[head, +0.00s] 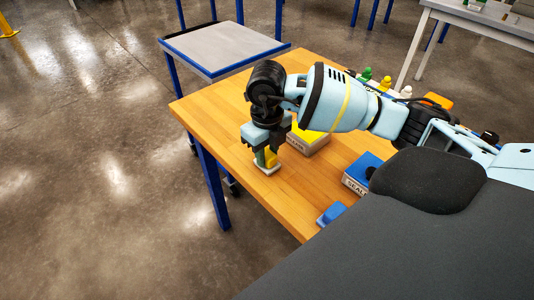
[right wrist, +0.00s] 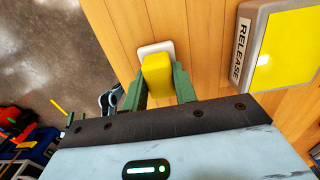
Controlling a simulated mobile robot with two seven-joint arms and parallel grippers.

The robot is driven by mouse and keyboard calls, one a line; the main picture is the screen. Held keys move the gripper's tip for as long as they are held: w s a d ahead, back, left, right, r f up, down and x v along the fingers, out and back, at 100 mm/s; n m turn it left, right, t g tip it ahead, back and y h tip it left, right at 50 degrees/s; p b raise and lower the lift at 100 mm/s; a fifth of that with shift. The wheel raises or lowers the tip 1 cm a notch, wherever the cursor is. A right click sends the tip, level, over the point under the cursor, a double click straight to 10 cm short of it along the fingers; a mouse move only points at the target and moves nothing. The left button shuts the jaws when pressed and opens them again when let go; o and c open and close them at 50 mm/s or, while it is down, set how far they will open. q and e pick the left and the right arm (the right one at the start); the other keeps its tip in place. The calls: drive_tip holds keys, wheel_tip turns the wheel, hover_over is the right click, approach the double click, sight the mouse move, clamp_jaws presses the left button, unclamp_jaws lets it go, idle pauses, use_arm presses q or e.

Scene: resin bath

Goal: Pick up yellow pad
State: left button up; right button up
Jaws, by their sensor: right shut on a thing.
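The yellow pad (right wrist: 157,72) shows in the right wrist view as a yellow block on a white base. It sits between the two green fingers of my right gripper (right wrist: 159,86), which is shut on it. In the head view the right gripper (head: 265,152) points down over the near-left part of the wooden table, with the pad's white base (head: 266,169) below the fingers. The pad looks upright and at or just above the tabletop; I cannot tell whether it touches. The fingers hide part of it. My left gripper is not in view.
A yellow-topped box marked RELEASE (right wrist: 243,50) stands right of the pad; it also shows in the head view (head: 310,141). A blue-topped box (head: 355,184) and a blue pad (head: 331,213) lie nearer. Small bottles (head: 385,83) stand behind my arm. The table's left edge is close.

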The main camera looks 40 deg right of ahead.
sight(267, 153)
wheel_tip(267, 153, up, 10)
drive_tip(key=shift+f, duration=0.1)
idle(0.4)
drive_tip(key=o, duration=0.4)
drive_tip(key=shift+c, duration=1.5)
